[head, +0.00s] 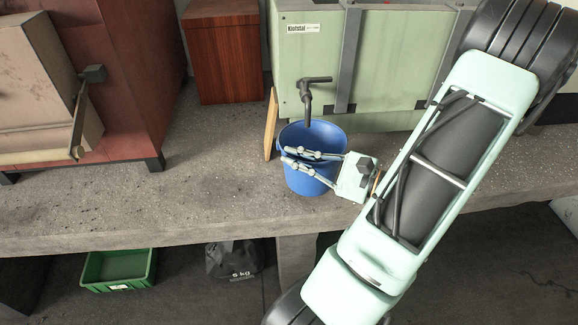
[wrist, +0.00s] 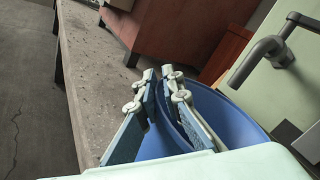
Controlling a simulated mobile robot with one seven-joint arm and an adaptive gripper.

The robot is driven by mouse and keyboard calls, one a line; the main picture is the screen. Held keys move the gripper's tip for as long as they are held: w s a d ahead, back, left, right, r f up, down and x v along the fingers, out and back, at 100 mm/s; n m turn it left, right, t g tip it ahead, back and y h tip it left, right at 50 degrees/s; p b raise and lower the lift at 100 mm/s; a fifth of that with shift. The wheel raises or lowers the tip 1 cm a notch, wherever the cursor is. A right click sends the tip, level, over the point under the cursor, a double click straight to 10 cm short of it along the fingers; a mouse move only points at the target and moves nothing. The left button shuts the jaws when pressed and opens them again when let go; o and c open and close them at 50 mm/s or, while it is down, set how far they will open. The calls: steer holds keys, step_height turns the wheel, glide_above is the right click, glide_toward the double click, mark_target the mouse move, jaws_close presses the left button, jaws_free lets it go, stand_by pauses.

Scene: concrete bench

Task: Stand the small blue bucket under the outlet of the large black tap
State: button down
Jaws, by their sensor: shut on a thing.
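The small blue bucket (head: 309,180) is upright at the bench, below and slightly in front of the large black tap (head: 311,97), which sticks out of the pale green tank. In the head view the tap's outlet ends over the back part of the bucket's mouth. My gripper (head: 296,158) reaches in from the right and is shut on the bucket's near side. In the wrist view the bucket (wrist: 235,122) is partly hidden by the fingers, and the tap (wrist: 262,55) shows above it. I cannot tell whether the bucket's base touches the bench.
The pale green tank (head: 375,70) stands behind the bucket. A thin wooden board (head: 271,124) stands close to its left. A brown wooden box (head: 225,50) and a red cabinet (head: 125,75) stand farther left. The concrete bench (head: 130,205) is clear at front left. A green crate (head: 119,269) is below.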

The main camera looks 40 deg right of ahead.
steer(key=f, duration=0.1)
steer(key=w+f, duration=0.1)
steer(key=f+b, duration=0.1)
steer(key=shift+w+a+f, duration=0.2)
steer(key=shift+a+f, duration=0.05)
steer(key=shift+a, duration=0.1)
steer(key=c, duration=2.1)
jaws_free()
steer(key=shift+s+d, duration=0.1)
steer(key=p+v, duration=0.1)
steer(key=v, duration=1)
steer(key=shift+s, duration=0.4)
